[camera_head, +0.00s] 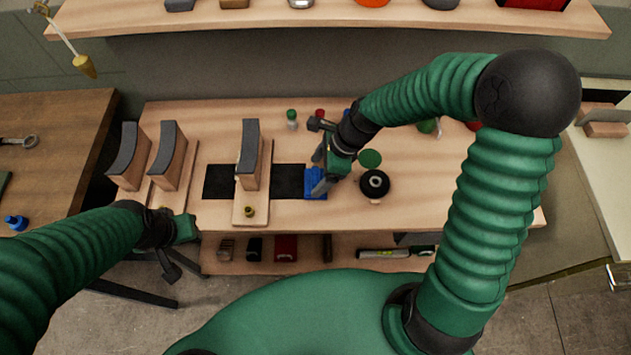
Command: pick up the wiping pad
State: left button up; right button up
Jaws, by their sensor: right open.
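A blue block-like thing (311,181), which looks like the wiping pad, lies on the workbench at the right end of a black mat. My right gripper (320,174) is open, with its fingers right at the pad. The fingers and wrist hide part of the pad, and I cannot tell whether they touch it. My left gripper (183,250) is at the bench's front left edge, away from the pad. Its jaws are too unclear to read.
A curved dark-topped block (249,155) on a wooden base stands left of the pad. A black round container (375,184) and a green disc (370,158) lie close on the right. Two more curved blocks (168,150) stand at the left. A shelf (330,18) runs above the back.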

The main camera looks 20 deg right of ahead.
jog(key=shift+x, duration=1.1)
jog(key=c, duration=1.2)
jog(key=shift+w+r, duration=0.1)
jog(key=shift+r, duration=0.05)
jog(key=shift+c, duration=0.2)
